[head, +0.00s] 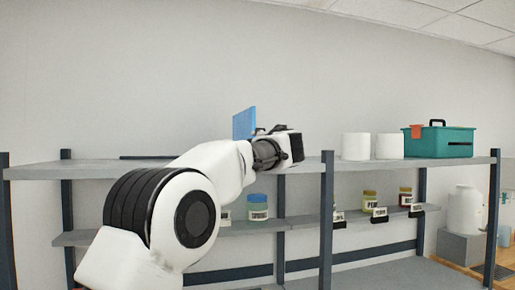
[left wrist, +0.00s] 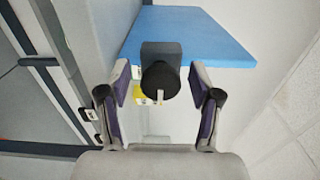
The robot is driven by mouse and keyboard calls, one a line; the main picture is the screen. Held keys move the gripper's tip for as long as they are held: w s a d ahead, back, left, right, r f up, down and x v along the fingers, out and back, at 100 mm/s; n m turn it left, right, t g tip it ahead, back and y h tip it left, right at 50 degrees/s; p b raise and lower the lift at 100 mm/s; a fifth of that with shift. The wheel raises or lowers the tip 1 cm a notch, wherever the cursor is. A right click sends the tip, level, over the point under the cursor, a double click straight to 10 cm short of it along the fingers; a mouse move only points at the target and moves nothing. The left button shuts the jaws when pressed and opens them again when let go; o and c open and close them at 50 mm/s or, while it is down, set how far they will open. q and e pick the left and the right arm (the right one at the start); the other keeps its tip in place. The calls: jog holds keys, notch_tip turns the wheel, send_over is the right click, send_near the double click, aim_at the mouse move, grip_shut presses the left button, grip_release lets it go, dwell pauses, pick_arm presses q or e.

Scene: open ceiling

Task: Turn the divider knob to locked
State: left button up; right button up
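The blue divider (head: 244,124) stands upright on the top shelf, partly hidden behind my left gripper (head: 282,145) in the head view. In the left wrist view the divider (left wrist: 190,30) fills the top middle. A round black knob (left wrist: 158,78) on a dark grey block is in front of it, with a white pointer mark toward the bottom of the picture. My left gripper (left wrist: 160,76) is open, one finger each side of the knob, with visible gaps. Small yellow and white labels (left wrist: 140,96) show partly behind the knob; their words are unreadable. My right gripper is not in view.
The top shelf (head: 90,170) is bare at left. Two white canisters (head: 356,147) and a teal toolbox (head: 440,141) stand on it at right. Labelled jars (head: 258,208) stand on the shelf below. A dark shelf post (head: 327,200) rises just right of my left gripper.

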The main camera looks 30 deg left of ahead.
pick_arm(q)
jog(key=shift+d, duration=0.1)
jog(key=v, duration=1.1)
jog(key=shift+s+d, duration=0.25)
jog(key=shift+s, duration=0.05)
